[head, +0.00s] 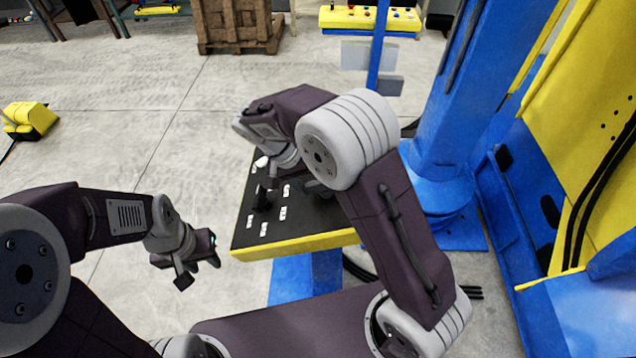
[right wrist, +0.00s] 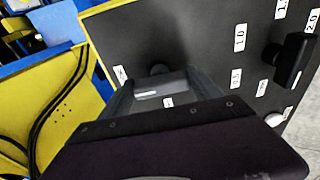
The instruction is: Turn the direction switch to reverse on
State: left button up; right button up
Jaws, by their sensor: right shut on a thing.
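The control panel (head: 240,238) has a black top with white labels and a yellow edge. In the right wrist view, a dark round knob (right wrist: 160,70) shows at the tips of my right gripper (right wrist: 162,88). It appears to be the direction switch, and the gripper is shut on it. The fingers and gripper body hide most of it, and its pointing direction cannot be read. In the head view my right arm covers this part of the panel. My left gripper (head: 199,264) hangs empty with its fingers apart, left of the panel and clear of it.
A second black knob (right wrist: 293,60) with number labels around it stands on the panel, near a white button (right wrist: 278,117). A blue column (head: 445,120) and yellow machine plates (head: 590,110) stand at the right.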

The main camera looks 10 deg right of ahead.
jog(key=o, duration=1.4)
jog(key=v, duration=0.9)
